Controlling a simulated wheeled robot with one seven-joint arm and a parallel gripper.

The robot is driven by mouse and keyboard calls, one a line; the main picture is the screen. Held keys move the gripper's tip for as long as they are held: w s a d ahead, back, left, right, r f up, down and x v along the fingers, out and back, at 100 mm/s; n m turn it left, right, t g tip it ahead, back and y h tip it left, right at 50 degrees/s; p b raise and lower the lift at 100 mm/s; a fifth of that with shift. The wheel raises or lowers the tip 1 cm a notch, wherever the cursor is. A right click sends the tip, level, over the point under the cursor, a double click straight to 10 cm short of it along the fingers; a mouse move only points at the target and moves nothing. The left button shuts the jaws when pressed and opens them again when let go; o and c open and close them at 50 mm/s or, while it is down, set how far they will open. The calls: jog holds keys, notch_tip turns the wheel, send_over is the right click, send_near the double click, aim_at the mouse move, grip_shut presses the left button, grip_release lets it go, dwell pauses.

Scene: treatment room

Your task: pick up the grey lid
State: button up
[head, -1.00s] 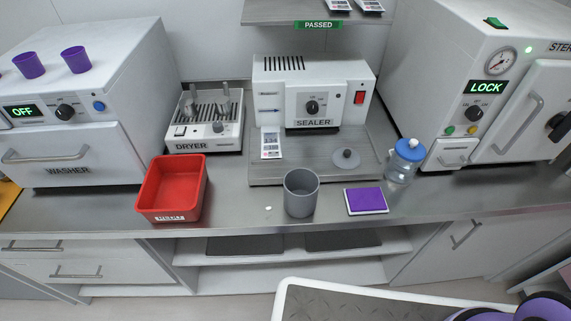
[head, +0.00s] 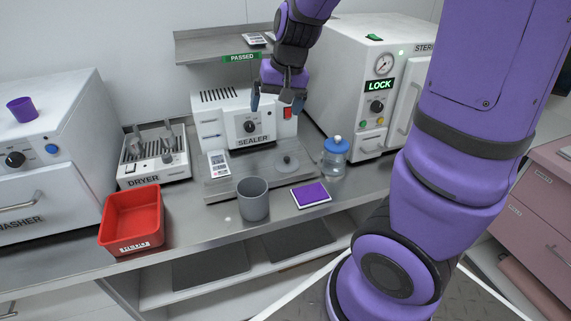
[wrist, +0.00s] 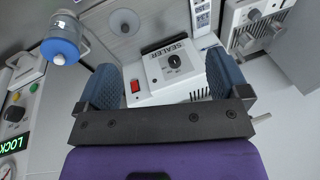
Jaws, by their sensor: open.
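The grey lid (head: 287,162) is a flat round disc with a small knob. It lies on the right part of the sealer's grey base plate, and it shows at the top of the wrist view (wrist: 124,22). My gripper (head: 277,104) is open and empty, with blue-padded fingers pointing down. It is raised in front of the sealer's upper part, above the lid and apart from it. In the wrist view the sealer's face shows between the fingers (wrist: 162,70). A grey open cup (head: 253,200) stands on the counter in front of the plate.
The sealer (head: 240,120) stands behind the lid, under a shelf (head: 215,48). A blue-capped bottle (head: 334,160) stands close right of the lid. A purple pad (head: 311,195) lies in front. A red bin (head: 132,220) and the dryer (head: 152,165) are at left.

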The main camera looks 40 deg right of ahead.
aim_at(287, 158)
jog(key=w+d+f+m, duration=0.1)
jog(key=w+d+f, duration=0.1)
jog(key=f, duration=0.6)
jog(key=w+d+f+m+g+h, duration=0.1)
jog(key=w+d+f, duration=0.2)
jog(key=f, duration=0.5)
jog(key=w+d+f+m+h, duration=0.1)
jog(key=w+d+f, duration=0.1)
jog(key=f, duration=0.7)
jog(key=shift+w+d+g, duration=0.25)
jog(key=shift+d+g, duration=0.05)
jog(key=shift+d, duration=0.45)
jog(key=shift+s, duration=0.1)
jog(key=c, duration=1.1)
jog(key=shift+c, duration=0.2)
